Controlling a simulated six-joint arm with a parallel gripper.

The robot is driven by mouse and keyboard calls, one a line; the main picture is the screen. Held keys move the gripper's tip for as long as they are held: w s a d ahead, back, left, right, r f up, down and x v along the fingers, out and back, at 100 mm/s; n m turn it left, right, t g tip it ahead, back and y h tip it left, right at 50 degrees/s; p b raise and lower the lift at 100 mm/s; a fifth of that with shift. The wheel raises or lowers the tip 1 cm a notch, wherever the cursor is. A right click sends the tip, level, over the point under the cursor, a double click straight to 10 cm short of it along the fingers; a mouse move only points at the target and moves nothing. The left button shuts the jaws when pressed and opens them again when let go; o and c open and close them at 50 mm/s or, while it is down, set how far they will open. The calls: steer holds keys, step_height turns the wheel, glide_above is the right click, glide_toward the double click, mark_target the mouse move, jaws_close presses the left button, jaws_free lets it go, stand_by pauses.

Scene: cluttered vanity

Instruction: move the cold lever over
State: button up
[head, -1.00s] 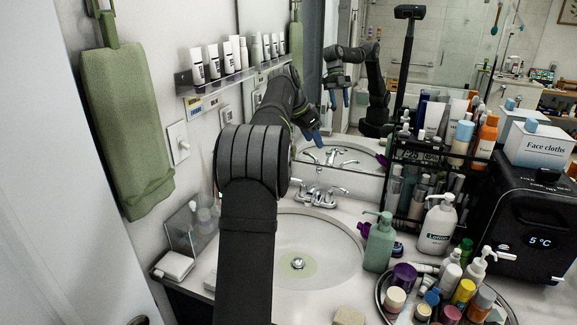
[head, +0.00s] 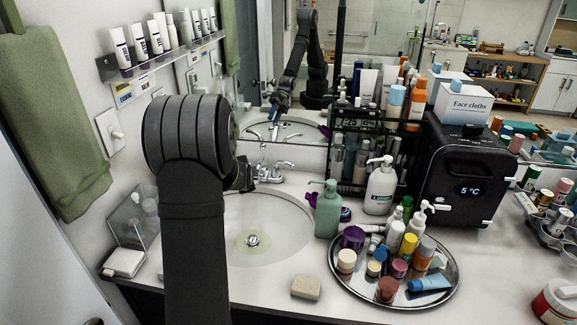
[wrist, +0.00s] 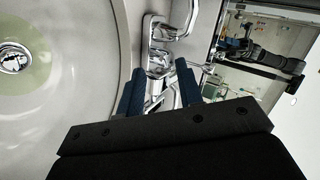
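The chrome faucet (head: 268,172) stands behind the basin, against the mirror, with its spout and levers close together. It also shows in the wrist view (wrist: 154,32). I cannot read any mark that tells the cold lever from the hot one. My gripper (wrist: 158,72) has its two blue fingers apart, and chrome parts of the faucet show between and just past them. Contact cannot be made out. In the head view my gripper is low beside the faucet's left side, mostly hidden by my arm.
The white basin (head: 285,215) with its drain (head: 252,241) lies in front. A green pump bottle (head: 327,210), a white lotion bottle (head: 380,190) and a crowded round tray (head: 440,298) stand to the right. The mirror (head: 290,115) is close behind the faucet.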

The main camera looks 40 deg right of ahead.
steer(key=s+d+m+h, duration=0.1)
steer(key=s, duration=0.1)
steer(key=s+d+m, duration=0.1)
steer(key=s, duration=0.1)
steer(key=s+d+m+h, duration=0.1)
steer(key=s, duration=0.1)
steer(key=shift+s+d+f+t+h, duration=0.1)
steer(key=shift+s+d+t+h, duration=0.1)
steer(key=shift+d+t+h, duration=0.15)
steer(key=m+h, duration=0.2)
steer(key=m, duration=0.1)
glide_toward(288, 165)
steer(key=shift+t, duration=0.35)
steer(key=x, duration=1)
steer(key=shift+d+f, duration=0.35)
steer(key=shift+d, duration=0.05)
jaws_close()
